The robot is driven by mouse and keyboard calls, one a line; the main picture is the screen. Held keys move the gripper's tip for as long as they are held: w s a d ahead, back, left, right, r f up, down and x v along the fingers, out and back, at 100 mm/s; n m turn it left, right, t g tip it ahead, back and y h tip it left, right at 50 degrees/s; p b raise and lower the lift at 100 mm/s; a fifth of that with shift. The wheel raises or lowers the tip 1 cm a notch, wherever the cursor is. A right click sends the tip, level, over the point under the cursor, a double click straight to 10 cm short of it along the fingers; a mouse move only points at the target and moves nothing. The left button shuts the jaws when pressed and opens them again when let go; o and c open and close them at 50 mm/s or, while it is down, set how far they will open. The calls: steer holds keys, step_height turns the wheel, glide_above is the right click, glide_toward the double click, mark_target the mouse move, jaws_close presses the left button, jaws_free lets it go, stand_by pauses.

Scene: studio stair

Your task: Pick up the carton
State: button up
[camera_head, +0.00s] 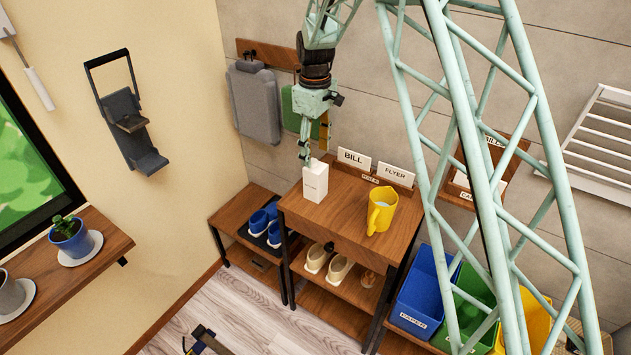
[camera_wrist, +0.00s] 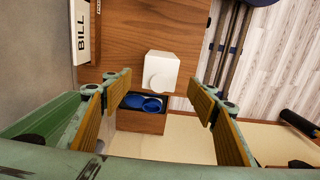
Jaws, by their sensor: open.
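A white carton (camera_head: 316,184) with a small cap stands upright on the wooden top of the shelf unit (camera_head: 345,225), near its left end. In the wrist view the carton (camera_wrist: 165,66) is seen from above, cap towards me, just beyond and between the fingertips. My gripper (camera_head: 305,158) points down at the carton, just above and behind its upper left in the head view. In the wrist view my gripper (camera_wrist: 160,90) has its two fingers wide apart with nothing between them. I cannot tell the exact height gap to the carton.
A yellow pitcher (camera_head: 381,210) stands on the same top to the right. A rack with BILL (camera_head: 354,160) and FLYER (camera_head: 396,176) signs stands along the back. Shoes (camera_head: 327,264) sit on a lower shelf. A lower bench (camera_head: 240,213) stands at the left.

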mark_target(315, 166)
steer(key=shift+f, duration=0.15)
steer(key=shift+f, duration=4.2)
steer(key=shift+f, duration=0.1)
steer(key=shift+f+p, duration=0.4)
steer(key=shift+f, duration=2.1)
steer(key=shift+c, duration=0.5)
steer(key=c, duration=0.8)
